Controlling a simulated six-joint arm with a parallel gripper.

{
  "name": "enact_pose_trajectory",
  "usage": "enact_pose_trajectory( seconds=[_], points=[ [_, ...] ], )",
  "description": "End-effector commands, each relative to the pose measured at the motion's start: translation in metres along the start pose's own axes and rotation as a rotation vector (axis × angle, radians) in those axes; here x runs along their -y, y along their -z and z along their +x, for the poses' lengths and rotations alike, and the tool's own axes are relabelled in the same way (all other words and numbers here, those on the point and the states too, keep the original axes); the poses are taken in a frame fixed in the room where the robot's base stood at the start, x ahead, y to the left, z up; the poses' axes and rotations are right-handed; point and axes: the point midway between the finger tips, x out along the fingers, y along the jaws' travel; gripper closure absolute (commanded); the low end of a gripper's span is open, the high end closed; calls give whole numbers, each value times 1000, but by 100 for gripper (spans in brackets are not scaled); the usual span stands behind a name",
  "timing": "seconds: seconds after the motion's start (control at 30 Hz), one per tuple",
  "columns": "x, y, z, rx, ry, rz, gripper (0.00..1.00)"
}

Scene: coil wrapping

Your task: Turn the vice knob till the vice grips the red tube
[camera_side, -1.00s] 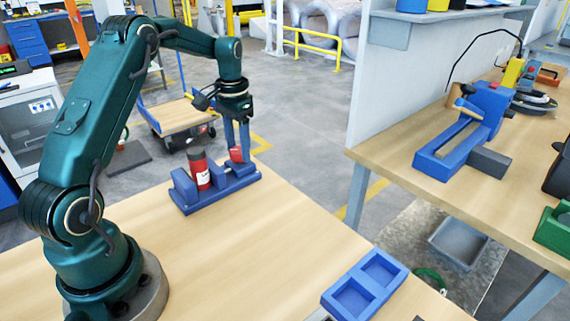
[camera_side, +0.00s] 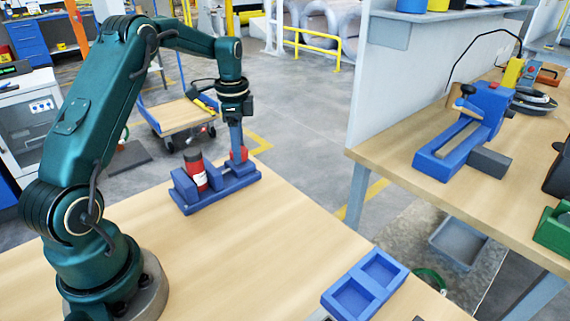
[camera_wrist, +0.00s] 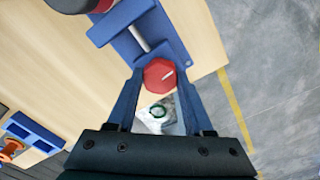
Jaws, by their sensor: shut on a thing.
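The blue vice (camera_side: 213,190) stands on the wooden table near its far edge. The red tube (camera_side: 198,174), with a dark top, stands tilted slightly between the vice's jaws at the left; whether the jaws touch it cannot be told. The tube shows only partly at the top of the wrist view (camera_wrist: 80,5). The red vice knob (camera_side: 238,155) is at the right end of the vice. My gripper (camera_side: 237,150) points down over it. In the wrist view the red knob (camera_wrist: 159,73), with a pale mark, sits between my two blue fingertips (camera_wrist: 159,80), which are shut on it.
A blue two-pocket tray (camera_side: 365,285) lies at the table's front right. The tabletop between it and the vice is clear. A second bench (camera_side: 400,165) with a blue machine stands to the right, beyond a gap.

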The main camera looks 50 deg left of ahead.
Motion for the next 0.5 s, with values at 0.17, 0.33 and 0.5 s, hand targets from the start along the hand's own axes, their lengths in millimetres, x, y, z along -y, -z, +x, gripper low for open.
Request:
enact_pose_trajectory(
  seconds=[0.17,0.33,0.5],
  points=[
    [0,0,-1,0,-1,44,100],
    [0,0,-1,0,-1,59,100],
    [0,0,-1,0,-1,60,100]
  ],
)
